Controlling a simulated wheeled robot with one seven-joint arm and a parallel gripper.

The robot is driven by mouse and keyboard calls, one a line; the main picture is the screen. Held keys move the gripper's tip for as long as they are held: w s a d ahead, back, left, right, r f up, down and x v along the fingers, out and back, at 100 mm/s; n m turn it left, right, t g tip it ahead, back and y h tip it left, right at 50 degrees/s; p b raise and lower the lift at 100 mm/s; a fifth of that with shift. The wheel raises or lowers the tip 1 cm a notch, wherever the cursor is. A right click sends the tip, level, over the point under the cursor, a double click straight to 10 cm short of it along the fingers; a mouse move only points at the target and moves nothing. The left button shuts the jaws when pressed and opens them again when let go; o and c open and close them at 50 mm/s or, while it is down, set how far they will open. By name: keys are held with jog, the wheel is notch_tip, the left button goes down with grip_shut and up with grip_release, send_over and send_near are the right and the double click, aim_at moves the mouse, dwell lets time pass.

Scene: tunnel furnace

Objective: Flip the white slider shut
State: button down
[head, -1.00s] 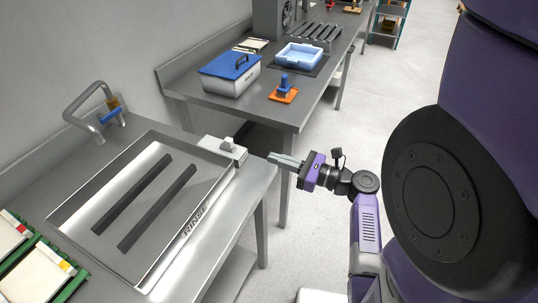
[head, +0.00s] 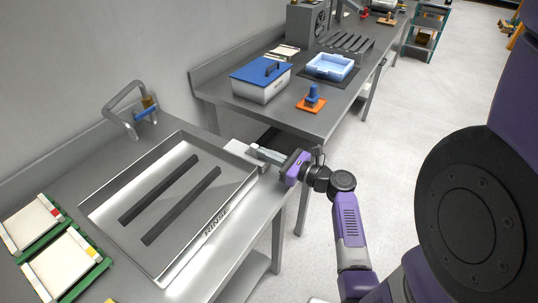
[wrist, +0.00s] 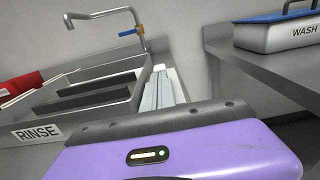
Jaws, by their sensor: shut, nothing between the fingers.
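The white slider (head: 236,147) sits on a pale base at the far right corner of the rinse basin (head: 122,252). My gripper (head: 257,150) is shut and empty, with its fingers reaching left over the slider's right part and hiding much of it. In the wrist view, the grey fingers (wrist: 157,88) point forward beside the basin's right wall, with a pale strip of the slider's base (wrist: 178,84) just to their right. I cannot tell whether the fingers touch the slider, or how its knob stands.
A bent tap (head: 128,110) with a blue lever stands behind the basin. Green-edged trays (head: 62,262) lie at left. A second bench holds a blue-lidded wash box (head: 262,88), an orange-based part (head: 311,104) and a light-blue bin (head: 331,67). A gap separates the benches.

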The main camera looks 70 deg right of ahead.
aim_at(251, 147)
jog(key=x, duration=0.6)
jog(key=shift+w, duration=0.35)
jog(key=shift+r, duration=0.1)
jog(key=shift+p, duration=0.3)
